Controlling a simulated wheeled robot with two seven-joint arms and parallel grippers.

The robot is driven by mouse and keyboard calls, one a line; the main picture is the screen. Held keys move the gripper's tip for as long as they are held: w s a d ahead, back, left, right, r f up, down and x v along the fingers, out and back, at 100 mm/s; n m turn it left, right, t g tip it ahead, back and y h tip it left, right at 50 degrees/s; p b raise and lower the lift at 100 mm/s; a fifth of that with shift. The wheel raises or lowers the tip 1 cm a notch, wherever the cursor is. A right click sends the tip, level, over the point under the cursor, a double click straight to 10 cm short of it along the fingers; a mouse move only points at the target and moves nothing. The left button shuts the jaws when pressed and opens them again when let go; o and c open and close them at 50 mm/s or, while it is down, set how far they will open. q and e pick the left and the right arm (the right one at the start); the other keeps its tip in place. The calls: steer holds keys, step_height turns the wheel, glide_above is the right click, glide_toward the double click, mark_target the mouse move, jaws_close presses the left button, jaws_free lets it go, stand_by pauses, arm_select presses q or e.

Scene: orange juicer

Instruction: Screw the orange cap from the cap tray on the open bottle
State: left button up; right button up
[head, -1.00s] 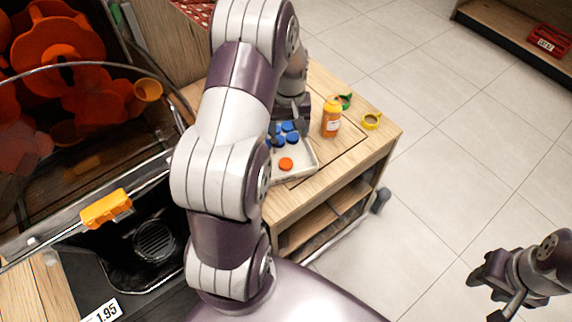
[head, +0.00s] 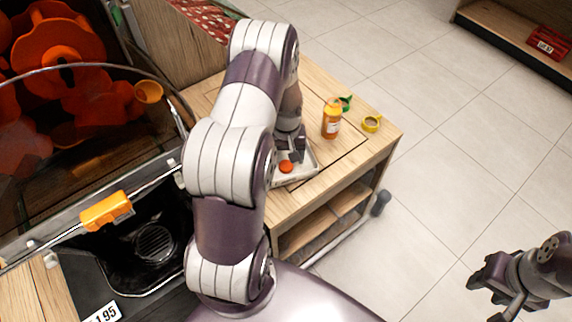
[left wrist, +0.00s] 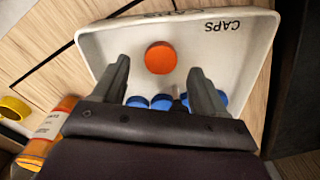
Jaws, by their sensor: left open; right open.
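The orange cap (head: 286,167) lies in the white cap tray (head: 309,174) on the wooden cart. In the left wrist view the cap (left wrist: 161,58) sits in the tray (left wrist: 245,35), beyond and between my open fingertips. My left gripper (head: 289,157) is open above the tray, beside the orange cap and not holding it; its fingers also show in the left wrist view (left wrist: 160,75). The orange juice bottle (head: 331,120) stands upright to the right of the tray; I cannot make out its mouth clearly. My right gripper (head: 492,285) is open and empty above the floor at the lower right.
Several blue caps (left wrist: 162,102) lie in the tray near my left fingers. The juicer (head: 75,120) stands at the left. The cart's front right corner is bare.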

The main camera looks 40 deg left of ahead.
arm_select(q)
step_height(320, 180, down, 3)
steer(key=shift+r, duration=0.2)
steer(key=c, duration=1.1)
steer(key=shift+r, duration=0.6)
step_height(320, 180, up, 3)
steer(key=shift+f, duration=0.15)
steer(key=s+d+r, duration=0.1)
steer(key=d+r, duration=0.1)
steer(key=d, duration=0.1)
steer(key=s+d+r, duration=0.2)
steer(key=d, duration=0.2)
steer(key=s+d+r, duration=0.2)
steer(key=d+r, duration=0.1)
steer(key=shift+d+r, duration=0.1)
steer(key=shift+d, duration=0.2)
